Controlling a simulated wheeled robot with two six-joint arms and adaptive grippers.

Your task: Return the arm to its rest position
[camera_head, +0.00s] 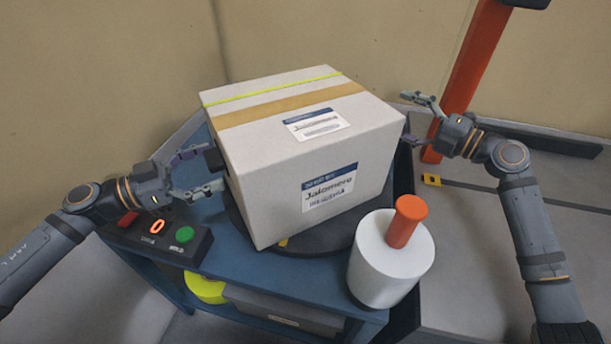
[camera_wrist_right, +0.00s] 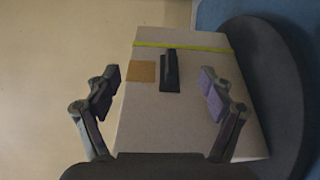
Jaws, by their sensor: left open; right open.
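A white cardboard box (camera_head: 270,160) with a tan tape strip, a yellow line and printed labels sits on a dark round turntable (camera_head: 325,242). My left gripper (camera_head: 212,172) is open at the box's left side, its fingers above and below a black handle (camera_head: 213,159). Whether they touch the box cannot be told. My right gripper (camera_head: 408,120) is open beside the box's right side. In the right wrist view its open fingers (camera_wrist_right: 160,88) stand on either side of another black handle (camera_wrist_right: 170,72) on the box (camera_wrist_right: 190,115), with nothing between the pads.
A white roll (camera_head: 380,265) with an orange-topped post stands at the front right of the blue table (camera_head: 245,285). A button panel (camera_head: 165,240) lies at the left under my left arm. An orange-red post (camera_head: 475,75) rises behind my right gripper.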

